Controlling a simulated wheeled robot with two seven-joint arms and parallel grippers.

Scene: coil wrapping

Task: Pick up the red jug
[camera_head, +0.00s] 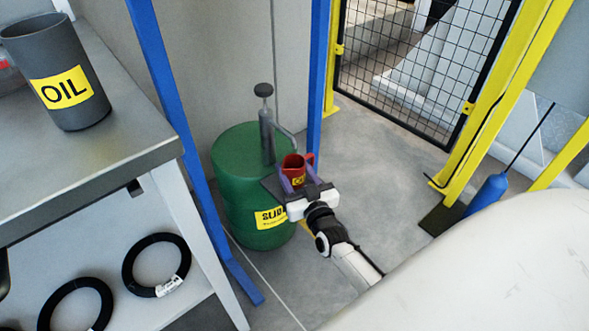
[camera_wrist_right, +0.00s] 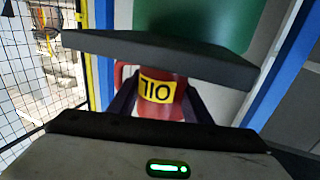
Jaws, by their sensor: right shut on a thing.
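The red jug (camera_head: 294,168) with a yellow OIL label is at the green drum, on or just above a dark plate (camera_head: 271,188) at the drum's front. My right gripper (camera_head: 294,183) is shut on the jug, with a finger on each side of it. In the right wrist view the jug (camera_wrist_right: 161,98) shows between the dark fingers (camera_wrist_right: 157,97), its label upside down. A dark flat plate hides part of it there. I cannot tell whether the jug touches the plate in the head view. My left gripper is not in view.
The green drum (camera_head: 243,162) carries a hand pump (camera_head: 267,130) beside the jug. Blue posts (camera_head: 170,90) stand close by. A grey workbench (camera_head: 110,125) at left holds a grey OIL container (camera_head: 57,75); black rings (camera_head: 157,262) lie on its lower shelf. Open floor (camera_head: 375,165) lies to the right.

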